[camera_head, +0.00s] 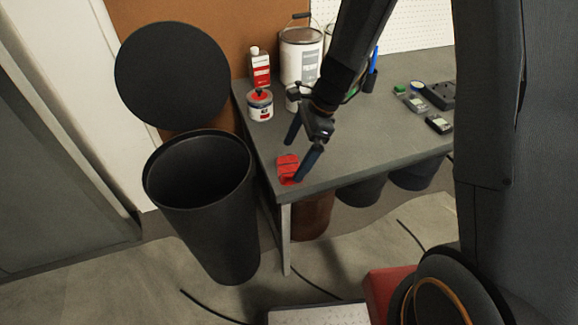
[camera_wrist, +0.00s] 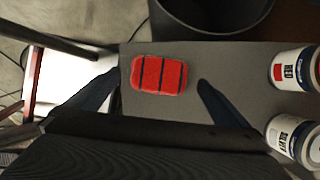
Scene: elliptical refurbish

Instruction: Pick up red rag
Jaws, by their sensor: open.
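The red rag (camera_head: 287,167) lies near the front left corner of the grey workbench (camera_head: 352,155). It is a small red folded pad with dark stripes, and it also shows in the wrist view (camera_wrist: 159,75). My gripper (camera_head: 297,161) is open and empty just above the rag. I cannot tell the exact height of the fingertips above the bench.
A black bin (camera_head: 222,215) stands left of the bench. Paint cans (camera_wrist: 293,70) (camera_head: 300,55) and a red-and-white bottle (camera_head: 260,68) stand farther back. Small devices (camera_head: 439,123) lie at the right. The bench edge is close to the rag.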

